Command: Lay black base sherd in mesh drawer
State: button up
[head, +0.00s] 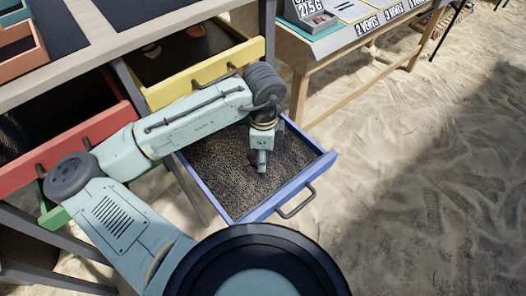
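The blue-fronted drawer (324,167) is pulled out at the lower middle of the head view. Its bottom is a dark, speckled, mesh-like surface. My gripper (261,170) points down inside this drawer, close over its bottom. The gripper is small in the view, and I cannot tell whether its fingers are open or shut. I cannot make out a black base sherd; it may be hidden by the gripper or blend into the dark drawer bottom.
A yellow drawer (190,84) and a red drawer (75,145) stand open at the left. A wooden tray (22,47) sits on the table top (110,42). A second table (305,66) with labels stands behind. Sand lies open at the right.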

jog(key=shift+f, duration=0.1)
jog(key=shift+f, duration=0.15)
jog(key=o, duration=1.1)
notch_tip(320, 180, up, 12)
jog(key=shift+r, duration=0.25)
